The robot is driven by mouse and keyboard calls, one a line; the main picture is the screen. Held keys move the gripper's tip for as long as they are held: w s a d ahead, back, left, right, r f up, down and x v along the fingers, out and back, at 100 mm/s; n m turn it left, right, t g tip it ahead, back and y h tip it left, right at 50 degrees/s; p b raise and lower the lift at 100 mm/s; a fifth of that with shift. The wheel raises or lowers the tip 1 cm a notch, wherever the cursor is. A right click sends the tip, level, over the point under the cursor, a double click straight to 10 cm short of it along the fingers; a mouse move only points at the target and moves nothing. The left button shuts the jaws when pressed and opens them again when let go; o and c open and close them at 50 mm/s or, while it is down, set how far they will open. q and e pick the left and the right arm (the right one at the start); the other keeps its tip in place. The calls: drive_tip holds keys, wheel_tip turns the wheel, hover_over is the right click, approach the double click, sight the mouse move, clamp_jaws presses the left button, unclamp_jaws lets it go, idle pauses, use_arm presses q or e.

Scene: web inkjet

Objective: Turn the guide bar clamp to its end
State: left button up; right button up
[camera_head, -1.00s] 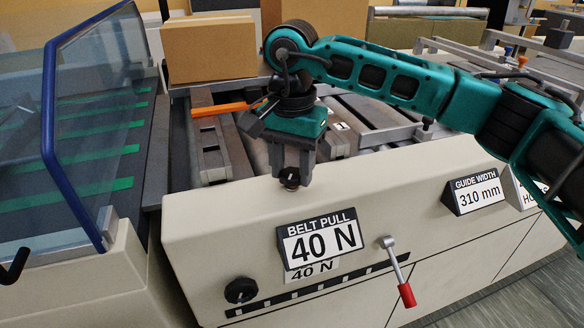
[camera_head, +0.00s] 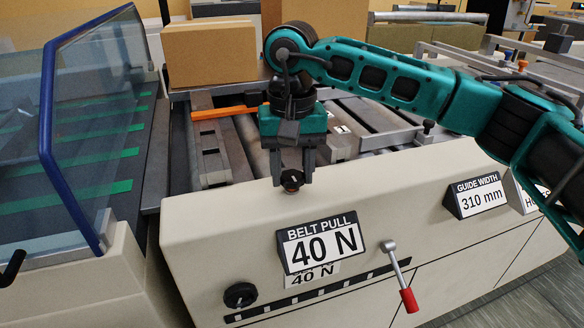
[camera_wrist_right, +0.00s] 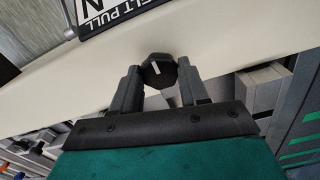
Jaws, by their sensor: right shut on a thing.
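A small dark round knob (camera_head: 292,182), which I take to be the guide bar clamp, sits on the top edge of the cream machine front. In the right wrist view, the knob (camera_wrist_right: 158,70) shows a faceted black rim and a white pointer line. My right gripper (camera_head: 291,174) comes down on it from above and is shut on it, one finger on each side. In the right wrist view, the gripper (camera_wrist_right: 160,80) has the knob between its fingertips. The fingers hide parts of the knob's sides. My left gripper is not in view.
Below are a BELT PULL 40 N sign (camera_head: 322,244), a red-handled lever (camera_head: 400,277) and another black knob (camera_head: 240,295). A GUIDE WIDTH sign (camera_head: 474,195) stands at right. Rollers and rails lie behind, with a cardboard box (camera_head: 210,54). A blue-framed clear guard (camera_head: 95,120) stands at left.

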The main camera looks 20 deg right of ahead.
sight(292, 177)
idle(0.3)
drive_tip(key=o, duration=1.1)
drive_tip(key=shift+c, duration=0.2)
wheel_tip(292, 177, up, 13)
drive_tip(key=p, duration=0.2)
